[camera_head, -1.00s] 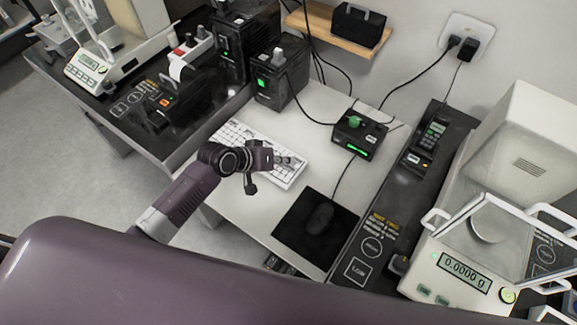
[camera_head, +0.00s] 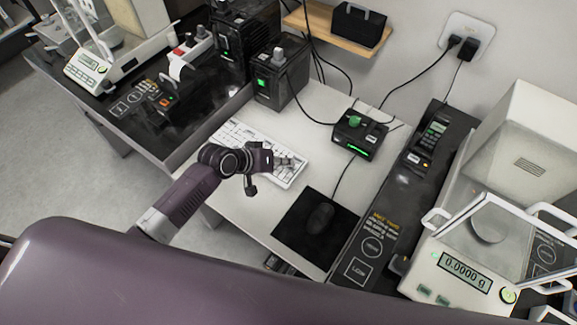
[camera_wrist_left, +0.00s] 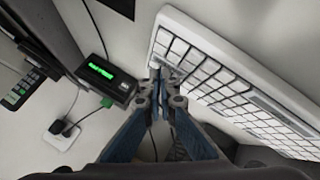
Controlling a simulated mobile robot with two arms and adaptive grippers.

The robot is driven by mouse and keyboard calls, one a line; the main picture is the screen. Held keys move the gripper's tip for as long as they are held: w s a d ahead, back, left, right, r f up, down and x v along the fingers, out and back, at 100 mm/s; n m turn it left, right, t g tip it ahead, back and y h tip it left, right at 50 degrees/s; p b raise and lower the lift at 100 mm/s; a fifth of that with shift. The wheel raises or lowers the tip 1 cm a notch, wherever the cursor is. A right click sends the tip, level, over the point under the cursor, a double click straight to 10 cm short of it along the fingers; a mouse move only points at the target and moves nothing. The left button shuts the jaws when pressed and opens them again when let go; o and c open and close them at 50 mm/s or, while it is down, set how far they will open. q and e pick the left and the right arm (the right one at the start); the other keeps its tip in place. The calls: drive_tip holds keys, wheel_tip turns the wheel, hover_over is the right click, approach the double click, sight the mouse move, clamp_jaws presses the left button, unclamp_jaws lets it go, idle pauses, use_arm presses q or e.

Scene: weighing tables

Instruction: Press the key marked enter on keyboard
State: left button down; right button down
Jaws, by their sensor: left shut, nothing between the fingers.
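The white keyboard (camera_head: 236,134) lies on the light middle table in the head view, partly hidden by my left arm and gripper. My left gripper (camera_head: 291,162) is shut and empty over the keyboard's right end. In the left wrist view the shut fingertips (camera_wrist_left: 161,74) are at the edge of the keyboard (camera_wrist_left: 235,85), over its end keys. I cannot tell whether the tips touch a key. The key markings are too small to read, so the enter key cannot be picked out. My right gripper is not in view.
A black mouse (camera_head: 320,217) rests on a dark mat (camera_head: 289,229) right of the keyboard. A balance reading 0.0000 g (camera_head: 465,272) stands at the right. A black power unit (camera_head: 279,76) stands behind the keyboard.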

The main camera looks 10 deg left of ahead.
sight(286, 168)
use_arm(q)
drive_tip(key=shift+f, duration=0.45)
idle(0.8)
drive_tip(key=shift+r+p, duration=0.8)
drive_tip(key=shift+r, duration=0.05)
wheel_tip(286, 168, up, 5)
drive_tip(key=p, duration=0.5)
idle(0.7)
